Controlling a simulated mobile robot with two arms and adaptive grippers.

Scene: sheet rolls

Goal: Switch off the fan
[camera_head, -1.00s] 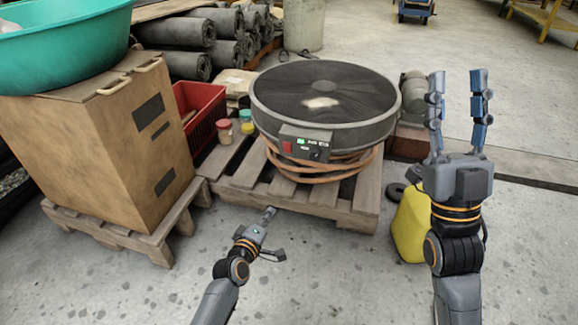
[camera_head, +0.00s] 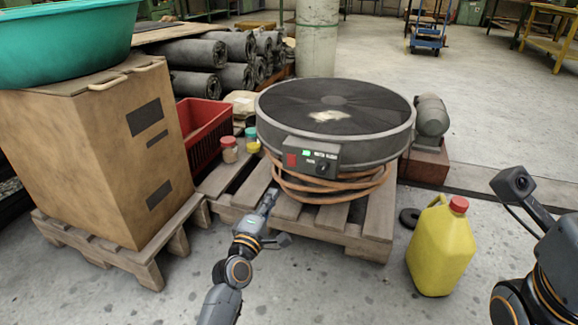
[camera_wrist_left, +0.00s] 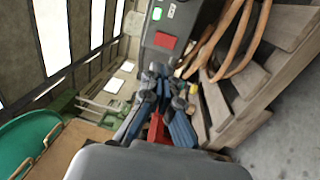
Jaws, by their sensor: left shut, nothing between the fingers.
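The fan (camera_head: 335,110) is a wide round grey drum with a dark top, lying flat on a wooden pallet (camera_head: 352,232). Its control box (camera_head: 310,157) faces me, with a red switch (camera_head: 291,160), a lit green indicator (camera_head: 307,152) and a black knob (camera_head: 321,169). My left gripper (camera_head: 269,201) is shut and empty, low in front of the fan, below and left of the red switch and apart from it. In the left wrist view, the shut fingertips (camera_wrist_left: 164,72) are near the red switch (camera_wrist_left: 165,41). My right gripper's fingers are out of view.
Orange hose (camera_head: 330,188) coils under the fan. A large cardboard box (camera_head: 95,150) with a teal basin (camera_head: 65,45) stands left. A red crate (camera_head: 203,130) and small jars (camera_head: 229,149) are behind. A yellow jerrycan (camera_head: 440,250) stands right. The front floor is clear.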

